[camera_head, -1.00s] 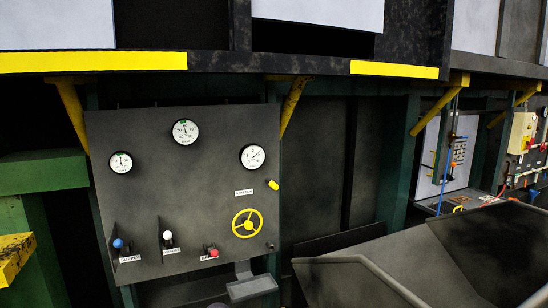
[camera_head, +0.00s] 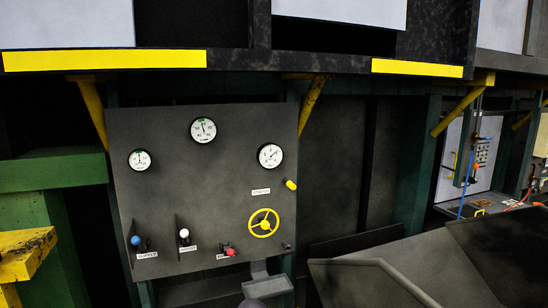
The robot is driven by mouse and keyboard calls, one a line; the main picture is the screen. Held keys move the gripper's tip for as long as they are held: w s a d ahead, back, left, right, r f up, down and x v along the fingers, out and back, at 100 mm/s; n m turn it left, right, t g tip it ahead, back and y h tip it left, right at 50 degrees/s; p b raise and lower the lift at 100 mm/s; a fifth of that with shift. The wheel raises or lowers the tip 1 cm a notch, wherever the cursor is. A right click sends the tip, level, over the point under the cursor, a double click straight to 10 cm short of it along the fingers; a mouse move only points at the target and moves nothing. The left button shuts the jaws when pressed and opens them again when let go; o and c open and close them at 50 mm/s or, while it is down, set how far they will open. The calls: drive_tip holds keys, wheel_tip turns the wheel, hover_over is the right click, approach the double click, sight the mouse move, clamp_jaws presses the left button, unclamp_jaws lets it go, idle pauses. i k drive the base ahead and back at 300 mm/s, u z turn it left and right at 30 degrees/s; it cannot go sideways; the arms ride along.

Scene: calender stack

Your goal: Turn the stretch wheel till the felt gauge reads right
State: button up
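The yellow stretch wheel (camera_head: 264,222) is a small spoked handwheel at the lower right of a grey panel (camera_head: 180,205). A small white label (camera_head: 261,191), too small to read surely, sits above it. Three round white gauges are on the panel: a left one (camera_head: 140,160), a top one (camera_head: 203,130) and a right one (camera_head: 270,156). My gripper does not show in the head view.
Blue (camera_head: 135,240), white (camera_head: 184,233) and red (camera_head: 231,252) knobs line the panel's lower part. A yellow knob (camera_head: 291,185) juts out right of the label. A dark ledge with yellow strips (camera_head: 105,60) runs above. Grey sloped plates (camera_head: 400,275) stand at lower right, a green frame at left.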

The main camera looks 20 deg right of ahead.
sight(265, 224)
drive_tip(key=k, duration=1.3)
drive_tip(key=u, duration=0.4)
drive_tip(key=i, duration=1.8)
drive_tip(key=z, duration=0.5)
